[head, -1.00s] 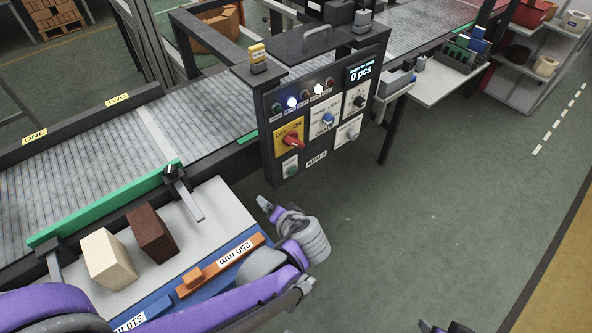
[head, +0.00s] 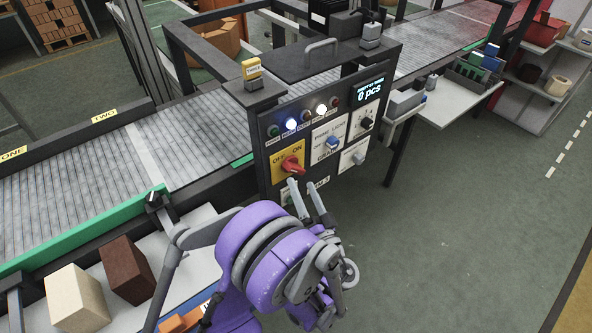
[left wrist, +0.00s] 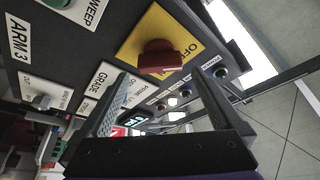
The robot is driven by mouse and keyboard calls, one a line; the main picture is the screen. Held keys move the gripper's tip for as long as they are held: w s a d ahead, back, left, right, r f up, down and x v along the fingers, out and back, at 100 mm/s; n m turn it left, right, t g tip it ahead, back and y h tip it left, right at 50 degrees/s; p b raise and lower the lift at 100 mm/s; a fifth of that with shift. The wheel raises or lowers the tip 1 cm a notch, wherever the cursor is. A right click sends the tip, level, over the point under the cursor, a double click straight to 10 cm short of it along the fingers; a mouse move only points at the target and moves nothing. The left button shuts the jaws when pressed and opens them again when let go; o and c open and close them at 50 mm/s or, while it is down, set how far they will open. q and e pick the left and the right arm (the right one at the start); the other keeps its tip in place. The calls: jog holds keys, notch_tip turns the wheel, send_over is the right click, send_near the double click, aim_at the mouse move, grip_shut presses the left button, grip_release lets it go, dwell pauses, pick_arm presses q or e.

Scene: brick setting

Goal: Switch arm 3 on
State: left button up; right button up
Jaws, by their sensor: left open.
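The control panel (head: 330,120) stands beside the conveyor. A red rotary switch (head: 291,166) sits on its yellow OFF/ON plate; I cannot tell for sure which word its handle points to. The switch also shows close up in the left wrist view (left wrist: 160,57), which has the label ARM 3 (left wrist: 19,39) on the same panel. My left gripper (head: 304,188) is open and empty, just below the switch in the head view and apart from it. It partly hides the ARM 3 label and the green button. My right gripper is out of view.
Other panel parts are close by: a blue knob (head: 332,142), a black knob (head: 366,123) and a row of lamps with two lit. A cream block (head: 76,299) and a brown block (head: 127,270) stand at lower left. The floor at right is clear.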

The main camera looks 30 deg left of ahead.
aim_at(297, 173)
pick_arm(q)
jog(key=x, duration=0.5)
jog(key=shift+w+a+p, duration=0.2)
jog(key=shift+a+p, duration=0.05)
jog(key=shift+p, duration=0.1)
jog(key=c, duration=1.1)
jog(key=shift+c, duration=0.2)
